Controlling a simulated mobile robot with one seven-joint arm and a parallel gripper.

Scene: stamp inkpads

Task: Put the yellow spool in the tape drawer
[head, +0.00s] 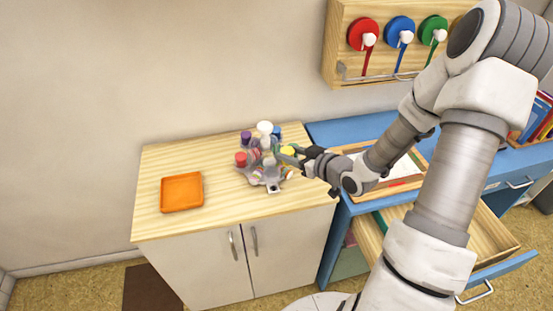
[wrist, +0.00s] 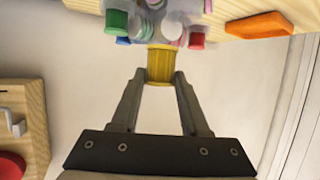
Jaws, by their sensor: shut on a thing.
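The yellow spool (wrist: 160,66) is a yellow cylinder with wider ends, between my two fingertips in the wrist view. My gripper (wrist: 161,78) is shut on it. In the head view the yellow spool (head: 288,151) shows at the right side of a grey rack (head: 272,186) of coloured pieces, with my gripper (head: 284,155) at it from the right. I cannot tell whether the spool still touches the rack. A wooden drawer (head: 487,232) with a blue front stands open in the blue desk at the lower right, partly hidden by my arm.
An orange tray (head: 182,192) lies at the left of the wooden cabinet top (head: 222,218). A wooden box with a white and red thing (head: 405,172) sits on the blue desk (head: 345,128). A wall rack (head: 333,50) holds coloured rolls. The cabinet's front edge is clear.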

